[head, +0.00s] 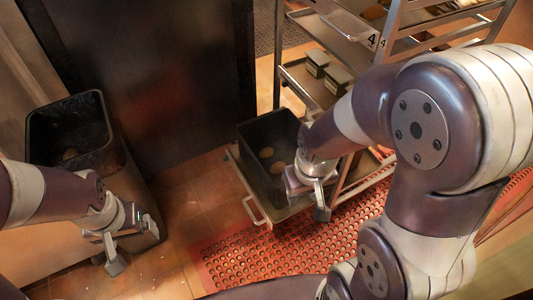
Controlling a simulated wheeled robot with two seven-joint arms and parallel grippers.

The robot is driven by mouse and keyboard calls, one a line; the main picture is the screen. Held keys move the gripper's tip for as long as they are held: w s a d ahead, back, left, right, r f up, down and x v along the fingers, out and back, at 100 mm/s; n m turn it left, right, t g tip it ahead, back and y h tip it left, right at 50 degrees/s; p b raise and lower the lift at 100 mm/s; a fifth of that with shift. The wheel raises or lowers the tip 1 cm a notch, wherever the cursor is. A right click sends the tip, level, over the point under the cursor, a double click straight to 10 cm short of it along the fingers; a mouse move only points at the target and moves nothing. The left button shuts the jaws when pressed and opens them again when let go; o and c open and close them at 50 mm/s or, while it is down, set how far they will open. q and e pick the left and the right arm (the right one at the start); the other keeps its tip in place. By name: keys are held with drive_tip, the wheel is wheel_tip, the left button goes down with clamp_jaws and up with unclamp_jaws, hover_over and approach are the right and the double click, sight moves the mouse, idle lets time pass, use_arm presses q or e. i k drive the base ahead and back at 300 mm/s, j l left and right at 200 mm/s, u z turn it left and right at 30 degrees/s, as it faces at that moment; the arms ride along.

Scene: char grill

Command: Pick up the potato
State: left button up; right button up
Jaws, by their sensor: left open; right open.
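Two small tan, rounded items that look like potatoes lie inside a dark bin (250,135) at the centre: one potato (266,153) and a second potato (278,167) just nearer. A similar tan item (70,154), perhaps also a potato, lies in a tall black bin (34,118) at the left. My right gripper (310,198) is open over the near right side of the central bin and seems empty, to the right of the potatoes. My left gripper (130,245) is open and low beside the tall bin's near right side, apart from the potatoes.
Metal containers (318,62) sit on a higher shelf. A red perforated mat (270,255) covers the floor in front. Tiled floor (190,190) is free between the bins.

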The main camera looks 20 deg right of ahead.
sight(268, 152)
drive_tip(key=k+j, duration=0.1)
drive_tip(key=i+j+z, duration=0.1)
drive_tip(key=i+z, duration=0.2)
drive_tip(key=z, duration=0.2)
drive_tip(key=i+j+z, duration=0.15)
drive_tip(key=z, duration=0.3)
drive_tip(key=i+j+z, duration=0.35)
drive_tip(key=z, duration=0.15)
drive_tip(key=i+j+z, duration=0.15)
drive_tip(key=j+z, duration=0.3)
drive_tip(key=l, duration=0.1)
